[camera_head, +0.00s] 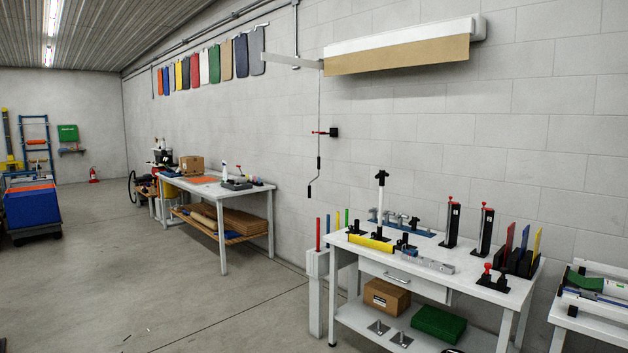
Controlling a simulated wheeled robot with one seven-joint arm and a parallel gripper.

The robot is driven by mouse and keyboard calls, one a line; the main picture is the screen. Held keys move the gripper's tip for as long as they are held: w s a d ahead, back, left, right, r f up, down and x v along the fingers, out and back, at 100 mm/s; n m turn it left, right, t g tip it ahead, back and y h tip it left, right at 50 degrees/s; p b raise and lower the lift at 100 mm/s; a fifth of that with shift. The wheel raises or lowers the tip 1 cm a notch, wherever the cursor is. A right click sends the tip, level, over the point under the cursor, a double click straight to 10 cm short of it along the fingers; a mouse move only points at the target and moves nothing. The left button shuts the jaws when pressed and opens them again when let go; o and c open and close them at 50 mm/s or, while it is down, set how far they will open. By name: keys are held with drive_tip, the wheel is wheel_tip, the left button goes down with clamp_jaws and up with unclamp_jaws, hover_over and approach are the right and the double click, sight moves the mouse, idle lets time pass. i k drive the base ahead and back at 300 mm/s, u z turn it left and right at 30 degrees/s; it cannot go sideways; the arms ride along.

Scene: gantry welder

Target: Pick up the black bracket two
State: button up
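Several black items that could be brackets stand on the white workbench (440,258) at the right. Small dark fittings stand around a yellow block (370,242) near its left end; one black fitting (404,244) is just right of the block. A low black piece with red knobs (493,280) stands near the front right edge. Two upright black pieces with red tops, one left (452,226) and one right (485,232), stand behind it. I cannot tell which is black bracket two. My gripper is not in view.
Black holders with coloured plates (522,258) stand at the bench's right end. A carton (386,297) and a green box (438,326) are on its lower shelf. A post (318,290) stands left of the bench. Another table (222,192) is farther back. Floor at left is open.

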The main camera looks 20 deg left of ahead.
sight(382, 174)
drive_tip(key=u, duration=0.25)
drive_tip(key=i, duration=2.35)
drive_tip(key=u, duration=0.7)
drive_tip(key=i, duration=2.3)
drive_tip(key=u, duration=0.6)
